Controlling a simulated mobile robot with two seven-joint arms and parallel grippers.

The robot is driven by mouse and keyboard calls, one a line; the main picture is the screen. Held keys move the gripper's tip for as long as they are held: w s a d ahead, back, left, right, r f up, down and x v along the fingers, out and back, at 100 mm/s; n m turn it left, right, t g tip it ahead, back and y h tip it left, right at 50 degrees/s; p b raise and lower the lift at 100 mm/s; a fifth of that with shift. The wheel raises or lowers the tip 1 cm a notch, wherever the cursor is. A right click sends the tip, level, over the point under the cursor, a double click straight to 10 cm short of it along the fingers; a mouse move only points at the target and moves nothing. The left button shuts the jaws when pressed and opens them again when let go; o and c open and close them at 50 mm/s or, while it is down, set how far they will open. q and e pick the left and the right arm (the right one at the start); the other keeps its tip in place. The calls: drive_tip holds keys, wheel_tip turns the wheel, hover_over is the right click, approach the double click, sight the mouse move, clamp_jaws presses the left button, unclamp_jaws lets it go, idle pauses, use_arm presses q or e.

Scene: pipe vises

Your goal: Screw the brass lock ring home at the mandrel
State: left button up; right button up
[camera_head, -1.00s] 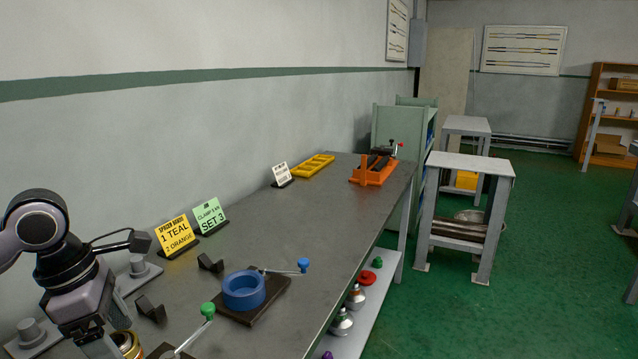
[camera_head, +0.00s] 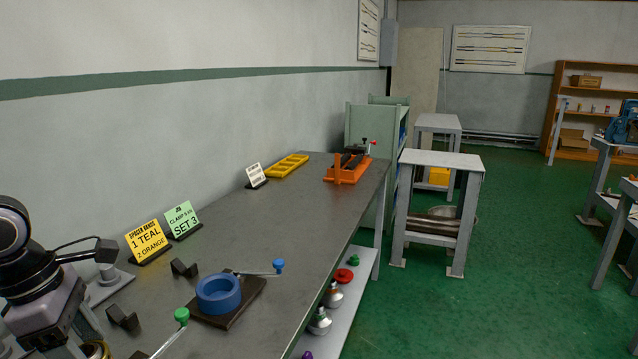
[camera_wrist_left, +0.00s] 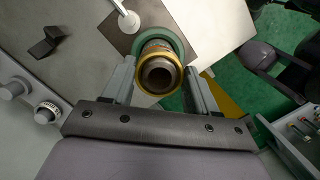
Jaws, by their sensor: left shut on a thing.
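My left gripper (camera_wrist_left: 160,78) is shut on the brass lock ring (camera_wrist_left: 160,47), one finger on each side of it. A teal ring (camera_wrist_left: 181,43) lies behind the brass one, around the same axis. How far the threads are engaged cannot be seen. In the head view my left gripper is at the lower left, with the brass ring (camera_head: 97,350) partly showing at the bottom edge. My right gripper is not in view.
On the bench (camera_head: 262,235) stand a blue vise ring (camera_head: 218,294) with a blue-knobbed handle, a green-knobbed handle (camera_head: 181,316), dark V-blocks (camera_head: 183,268), a yellow sign (camera_head: 147,241) and a green sign (camera_head: 184,220). An orange fixture (camera_head: 345,172) and yellow tray (camera_head: 287,166) stand farther back. Mid-bench is clear.

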use_arm(q)
drive_tip(key=m, duration=0.4)
drive_tip(key=shift+g, duration=0.4)
drive_tip(key=m, duration=0.3)
drive_tip(key=shift+m+g, duration=0.3)
drive_tip(key=m+g, duration=0.1)
drive_tip(key=m, duration=0.4)
drive_tip(key=shift+b, duration=0.3)
drive_tip(key=shift+f+m, duration=0.1)
drive_tip(key=shift+m, duration=0.7)
drive_tip(key=o, duration=0.5)
drive_tip(key=shift+m, duration=0.3)
clamp_jaws()
drive_tip(key=shift+y, duration=0.3)
